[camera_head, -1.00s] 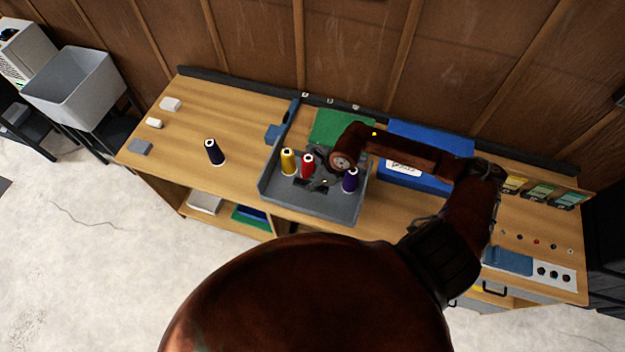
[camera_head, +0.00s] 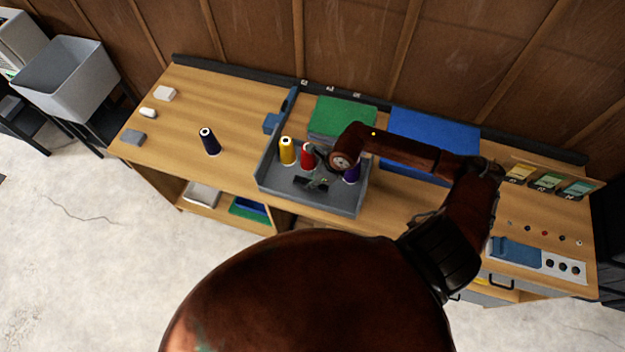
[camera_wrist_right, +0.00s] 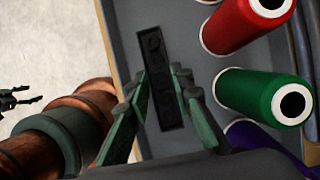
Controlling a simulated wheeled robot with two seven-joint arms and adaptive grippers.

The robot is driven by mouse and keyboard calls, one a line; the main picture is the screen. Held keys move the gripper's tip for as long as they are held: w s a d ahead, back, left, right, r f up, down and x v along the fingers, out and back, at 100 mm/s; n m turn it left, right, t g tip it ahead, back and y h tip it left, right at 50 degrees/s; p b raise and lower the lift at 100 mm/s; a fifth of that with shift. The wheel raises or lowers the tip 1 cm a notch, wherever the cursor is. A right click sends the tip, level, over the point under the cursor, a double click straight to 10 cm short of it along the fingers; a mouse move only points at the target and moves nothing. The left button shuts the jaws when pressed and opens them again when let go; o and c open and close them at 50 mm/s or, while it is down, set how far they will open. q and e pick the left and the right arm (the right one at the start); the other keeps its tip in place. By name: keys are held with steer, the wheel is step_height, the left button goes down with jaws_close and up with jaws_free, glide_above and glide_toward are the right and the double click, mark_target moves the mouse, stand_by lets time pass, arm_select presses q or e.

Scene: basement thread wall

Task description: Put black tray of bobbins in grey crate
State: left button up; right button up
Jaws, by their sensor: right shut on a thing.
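The black tray of bobbins (camera_wrist_right: 161,80) is a narrow dark strip with round recesses or bobbins in it, between my right gripper's green fingers in the wrist view. My right gripper (camera_head: 318,183) is shut on it. In the head view the tray is small and mostly hidden by the gripper. The grey crate (camera_head: 308,202) is a shallow open-topped box on the bench, and my right gripper is over its front part. I cannot tell whether the black tray touches its floor. A small dark gripper, seemingly my left one (camera_wrist_right: 18,100), shows at the wrist view's left edge.
Yellow (camera_head: 288,151), red (camera_head: 307,157), green (camera_wrist_right: 262,96) and purple (camera_head: 352,174) thread cones stand in the crate. A navy cone (camera_head: 209,142) stands left of it on the bench. Green (camera_head: 343,113) and blue (camera_head: 432,135) stacks lie behind. A grey bin (camera_head: 65,75) stands far left.

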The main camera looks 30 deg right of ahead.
steer(key=o, duration=1)
steer(key=shift+r, duration=0.1)
steer(key=v, duration=1.1)
steer(key=shift+s+d+r, duration=0.15)
steer(key=shift+r, duration=0.2)
